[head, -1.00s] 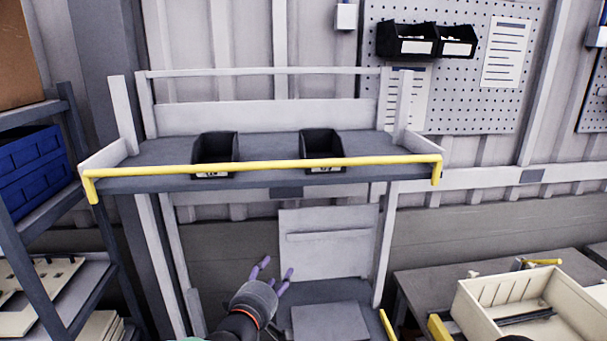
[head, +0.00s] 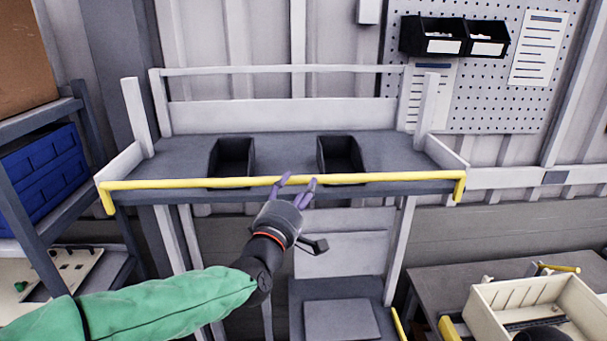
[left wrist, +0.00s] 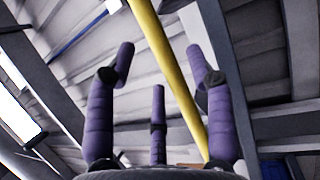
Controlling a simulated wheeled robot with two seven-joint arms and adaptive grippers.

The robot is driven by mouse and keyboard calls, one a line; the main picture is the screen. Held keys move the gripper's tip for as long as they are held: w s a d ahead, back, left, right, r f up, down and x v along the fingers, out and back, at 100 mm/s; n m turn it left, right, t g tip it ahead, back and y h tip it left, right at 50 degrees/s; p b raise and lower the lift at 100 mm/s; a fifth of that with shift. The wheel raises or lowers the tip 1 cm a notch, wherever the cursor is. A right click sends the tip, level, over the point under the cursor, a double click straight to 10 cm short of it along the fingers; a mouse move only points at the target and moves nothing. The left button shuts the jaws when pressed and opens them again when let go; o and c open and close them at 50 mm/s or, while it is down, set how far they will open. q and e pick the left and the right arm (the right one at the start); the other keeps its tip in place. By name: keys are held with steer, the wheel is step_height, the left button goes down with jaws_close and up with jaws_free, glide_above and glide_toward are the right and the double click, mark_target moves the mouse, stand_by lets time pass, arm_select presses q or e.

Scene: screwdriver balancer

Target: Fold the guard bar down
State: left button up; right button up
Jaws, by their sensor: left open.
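The yellow guard bar (head: 200,183) runs level along the front edge of the grey shelf (head: 285,148), with a short bent-down end on each side. In the left wrist view the bar (left wrist: 165,55) crosses diagonally and shows between the purple fingers. My left gripper (head: 295,185) is open at the middle of the bar, reaching up from below and in front. The fingers overlap the bar in the head view; I cannot tell whether they touch it.
Two black bins (head: 232,156) (head: 341,153) stand on the shelf behind the bar. A rack with a blue crate (head: 45,180) is at left. A bench with a cream tray (head: 500,300) is at lower right. A pegboard (head: 480,75) hangs behind.

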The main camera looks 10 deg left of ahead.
mark_target(302, 181)
arm_select(q)
steer(key=shift+p+x, duration=0.5)
steer(key=shift+x, duration=1.45)
jaws_close()
